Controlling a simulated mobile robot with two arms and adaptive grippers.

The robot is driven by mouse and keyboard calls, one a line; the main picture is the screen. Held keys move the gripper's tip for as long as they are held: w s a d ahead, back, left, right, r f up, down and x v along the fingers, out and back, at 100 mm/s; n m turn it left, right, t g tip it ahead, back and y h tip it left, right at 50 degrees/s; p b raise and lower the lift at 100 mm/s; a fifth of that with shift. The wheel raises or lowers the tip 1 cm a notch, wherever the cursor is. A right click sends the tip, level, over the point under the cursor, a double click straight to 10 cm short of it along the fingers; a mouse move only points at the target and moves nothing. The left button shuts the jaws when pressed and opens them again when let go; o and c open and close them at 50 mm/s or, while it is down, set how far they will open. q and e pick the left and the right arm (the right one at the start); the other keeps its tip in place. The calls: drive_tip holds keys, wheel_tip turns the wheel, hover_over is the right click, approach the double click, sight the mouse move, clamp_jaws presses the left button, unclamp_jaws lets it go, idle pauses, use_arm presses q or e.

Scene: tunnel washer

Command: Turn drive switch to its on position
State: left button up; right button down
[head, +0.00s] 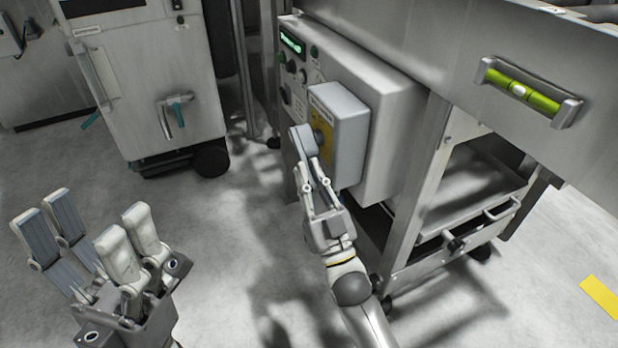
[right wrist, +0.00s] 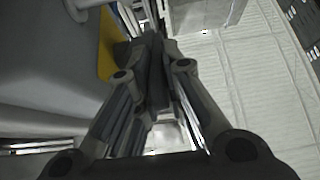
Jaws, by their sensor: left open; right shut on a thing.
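The drive switch is a grey box (head: 345,104) with a yellow plate (head: 325,135) on its front, fixed to the side of the light control cabinet. Its dark grey handle (head: 303,142) stands out from the yellow plate. My right gripper (head: 311,165) is shut on the handle, and its fingers hide part of it. In the right wrist view the dark handle (right wrist: 152,62) is between the fingers, with the yellow plate (right wrist: 108,48) beside it. I cannot read the switch's position marks. My left gripper (head: 84,232) is open and empty above the floor at lower left.
The control cabinet (head: 395,125) carries a panel with a green display (head: 291,42) and several knobs. A wheeled metal unit with a tap (head: 175,112) stands at upper left. A green spirit level (head: 522,90) is on the metal beam at right. The floor between is clear.

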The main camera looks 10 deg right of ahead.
idle(0.6)
drive_tip(key=c, duration=1.5)
unclamp_jaws()
drive_tip(key=v, duration=1.2)
